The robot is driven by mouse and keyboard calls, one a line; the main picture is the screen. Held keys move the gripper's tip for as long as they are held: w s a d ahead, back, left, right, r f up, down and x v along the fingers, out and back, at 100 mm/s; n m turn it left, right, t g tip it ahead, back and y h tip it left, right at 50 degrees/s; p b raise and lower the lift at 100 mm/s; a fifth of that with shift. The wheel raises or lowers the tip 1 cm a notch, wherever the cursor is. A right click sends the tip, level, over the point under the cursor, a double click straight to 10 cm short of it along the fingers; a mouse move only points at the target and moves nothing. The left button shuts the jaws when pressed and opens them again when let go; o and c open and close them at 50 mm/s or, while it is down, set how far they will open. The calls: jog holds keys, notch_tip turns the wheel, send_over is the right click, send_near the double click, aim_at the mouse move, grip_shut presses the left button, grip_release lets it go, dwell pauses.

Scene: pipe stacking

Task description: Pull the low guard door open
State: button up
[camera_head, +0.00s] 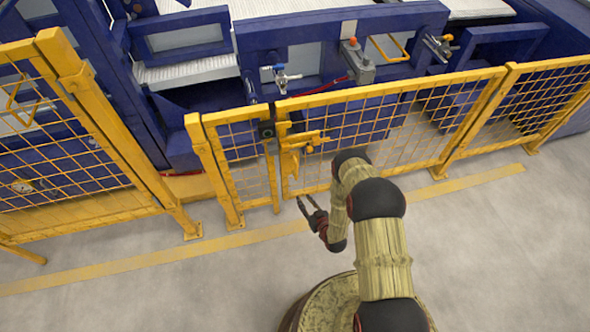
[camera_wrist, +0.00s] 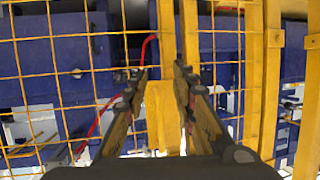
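The low guard door (camera_head: 380,125) is a yellow frame with wire mesh, in line with the fence on both sides, and looks closed. A yellow latch and handle assembly (camera_head: 303,145) sits on its left edge. My gripper (camera_head: 306,202) is open, low in front of the door's left edge and below the handle. In the wrist view my gripper (camera_wrist: 157,75) has its two fingers spread. A yellow block (camera_wrist: 161,115) shows between them, with yellow uprights behind; contact cannot be told. Door mesh (camera_wrist: 60,70) fills the left of that view.
A narrow fence panel (camera_head: 240,160) stands left of the door and a taller panel (camera_head: 75,140) farther left. Blue machinery (camera_head: 300,50) stands behind the fence. A yellow floor line (camera_head: 150,262) runs in front. The grey floor nearer my base is clear.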

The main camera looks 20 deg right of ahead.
aim_at(296, 173)
notch_tip(296, 173, up, 9)
jog(key=w+t, duration=0.3)
jog(key=t, duration=0.1)
jog(key=shift+w+a+b, duration=0.25)
jog(key=shift+w+b, duration=0.15)
jog(key=shift+w, duration=0.8)
jog(key=shift+w+a+b, duration=0.2)
jog(key=shift+w+b, duration=0.2)
jog(key=shift+w, duration=0.85)
jog(key=shift+w+a+b, duration=0.25)
jog(key=shift+w+b, duration=0.15)
jog(key=shift+w, duration=0.8)
jog(key=shift+c, duration=1.1)
grip_shut()
